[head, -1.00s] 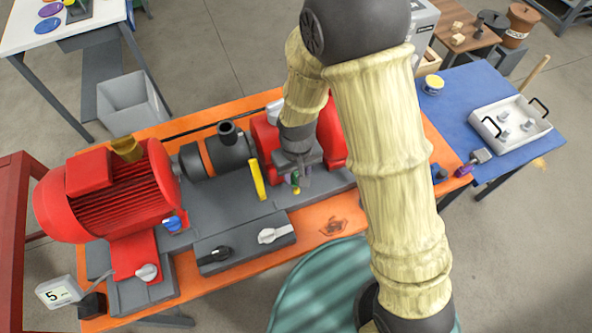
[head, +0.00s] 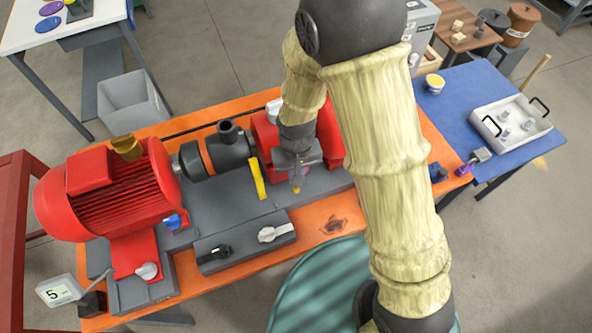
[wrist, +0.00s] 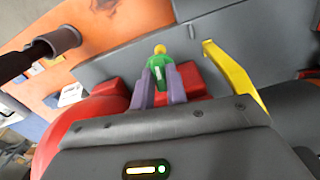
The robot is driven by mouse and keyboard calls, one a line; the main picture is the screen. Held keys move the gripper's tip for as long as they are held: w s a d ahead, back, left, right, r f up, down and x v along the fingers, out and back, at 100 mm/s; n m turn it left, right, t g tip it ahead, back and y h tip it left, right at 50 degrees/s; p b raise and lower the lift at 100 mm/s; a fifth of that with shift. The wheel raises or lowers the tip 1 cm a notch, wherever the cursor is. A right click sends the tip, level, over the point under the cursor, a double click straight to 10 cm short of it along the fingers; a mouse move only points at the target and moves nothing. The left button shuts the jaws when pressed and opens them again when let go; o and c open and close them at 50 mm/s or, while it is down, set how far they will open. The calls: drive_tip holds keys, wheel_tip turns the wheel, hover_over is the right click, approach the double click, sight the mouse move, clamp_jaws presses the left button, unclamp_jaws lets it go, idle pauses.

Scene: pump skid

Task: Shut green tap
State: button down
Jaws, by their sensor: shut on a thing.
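The green tap (wrist: 159,63) shows in the wrist view, with a yellow tip and a pale mark on its body. The two purple fingers of my gripper (wrist: 158,84) stand on either side of it, shut on the tap. In the head view my gripper (head: 297,178) points down at the tap, in front of the red housing. There only the tap's yellow tip (head: 296,190) shows below the fingers; the rest is hidden by my gripper.
A yellow lever (head: 258,178) stands close to the left of my gripper. A grey box with a black knob (head: 215,254) and a white knob (head: 275,233) lies nearer the front. The red motor (head: 110,190) is at left. A blue table (head: 455,108) stands at right.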

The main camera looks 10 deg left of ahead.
drive_tip(key=m, duration=0.4)
drive_tip(key=shift+r+p, duration=0.1)
drive_tip(key=shift+p, duration=0.2)
drive_tip(key=m+p, duration=0.1)
drive_tip(key=m, duration=0.3)
drive_tip(key=shift+w+m+p, duration=0.1)
drive_tip(key=shift+m+p, duration=0.2)
drive_tip(key=m+p, duration=0.2)
drive_tip(key=m, duration=0.2)
drive_tip(key=shift+m, duration=0.3)
drive_tip(key=shift+m+p, duration=0.75)
drive_tip(key=shift+m, duration=0.85)
drive_tip(key=c, duration=1.4)
unclamp_jaws()
